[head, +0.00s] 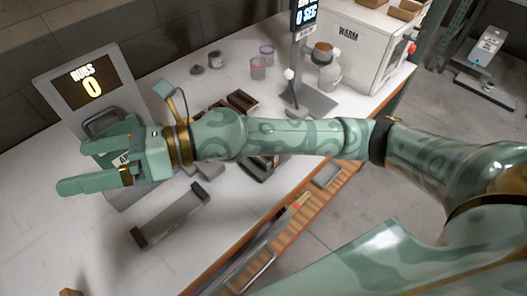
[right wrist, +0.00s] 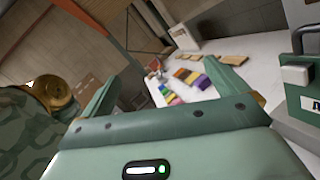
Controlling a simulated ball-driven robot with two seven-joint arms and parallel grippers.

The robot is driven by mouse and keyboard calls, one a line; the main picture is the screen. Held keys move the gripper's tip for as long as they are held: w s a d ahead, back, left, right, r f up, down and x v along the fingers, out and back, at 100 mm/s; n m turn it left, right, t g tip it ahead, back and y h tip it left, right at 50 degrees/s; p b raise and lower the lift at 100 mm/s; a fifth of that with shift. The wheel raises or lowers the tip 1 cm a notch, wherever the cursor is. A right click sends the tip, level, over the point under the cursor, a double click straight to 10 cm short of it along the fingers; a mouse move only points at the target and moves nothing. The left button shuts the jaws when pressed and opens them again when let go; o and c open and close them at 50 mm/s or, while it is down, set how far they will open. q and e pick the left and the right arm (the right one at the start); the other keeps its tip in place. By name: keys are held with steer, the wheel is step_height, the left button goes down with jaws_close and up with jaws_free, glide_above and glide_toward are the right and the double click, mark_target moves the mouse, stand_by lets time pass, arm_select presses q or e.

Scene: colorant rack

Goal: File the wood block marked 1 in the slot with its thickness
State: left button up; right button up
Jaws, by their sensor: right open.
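My right gripper (head: 75,168) is open, with nothing between its fingers, in front of the grey machine with a display at the left of the head view. In the right wrist view its open fingers (right wrist: 178,68) spread over a far white surface. I cannot make out a block marked 1 or a slotted rack. A small brown wood-coloured piece (head: 70,292) is cut off by the bottom edge of the head view; no mark on it is readable. Several coloured pieces (right wrist: 188,80) lie far off in the right wrist view. My left gripper is not in view.
The grey display machine (head: 117,91) reads "0". A grey bar-shaped stand (head: 172,217) lies on the white table (head: 60,220). Brown trays (head: 242,99) are partly behind my arm. Cups, a bottle (head: 330,75) and a white "WARM" cabinet (head: 365,45) stand at the back. The left front table is mostly clear.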

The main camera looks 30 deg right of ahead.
steer(key=w+d+f+n+g+h, duration=0.3)
steer(key=w+d+f+n+h, duration=0.1)
steer(key=d+f+n+h, duration=0.75)
steer(key=w+d+r+m+t+h, duration=0.1)
steer(key=w+d+r+h, duration=0.2)
steer(key=d, duration=0.7)
steer(key=w+d+r+m+t+h, duration=0.1)
steer(key=w+d+h, duration=0.3)
steer(key=d, duration=0.6)
steer(key=shift+h, duration=0.55)
steer(key=f, duration=0.3)
steer(key=f+b, duration=0.1)
steer(key=f, duration=0.3)
steer(key=s+f, duration=0.1)
steer(key=f, duration=0.2)
steer(key=shift+d+f, duration=0.15)
steer(key=shift+f, duration=0.05)
step_height(320, 180, down, 6)
steer(key=shift+w+f+b, duration=0.1)
steer(key=shift+w+b, duration=0.05)
steer(key=shift+b, duration=0.45)
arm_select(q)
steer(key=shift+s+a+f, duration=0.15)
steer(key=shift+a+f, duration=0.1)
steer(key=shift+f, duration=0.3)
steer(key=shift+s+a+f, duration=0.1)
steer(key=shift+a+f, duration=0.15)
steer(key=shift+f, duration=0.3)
arm_select(e)
steer(key=c, duration=1.1)
